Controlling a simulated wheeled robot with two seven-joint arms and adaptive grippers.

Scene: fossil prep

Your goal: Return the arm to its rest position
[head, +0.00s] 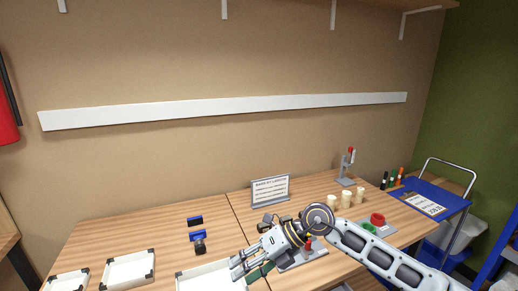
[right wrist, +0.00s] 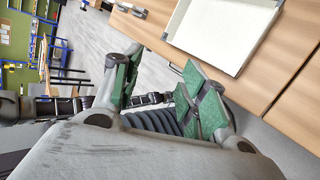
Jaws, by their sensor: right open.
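My right arm (head: 395,258) comes in from the lower right of the head view and reaches left over the table's front part. Its gripper (head: 246,270) points left, beside a white tray (head: 187,281) at the front edge of the picture. In the right wrist view the green-padded fingers (right wrist: 163,95) are spread apart with nothing between them. The white tray also shows there (right wrist: 228,66), beyond the fingers at the top. My left gripper is in neither view.
The wooden table (head: 150,232) carries more white trays (head: 128,270) at left, blue-and-black items (head: 198,240), a sign (head: 270,190), cream cylinders (head: 346,199), a red-topped stand (head: 346,168) and red and green cups (head: 377,219). A blue cart (head: 450,200) stands at right. The table's back left is clear.

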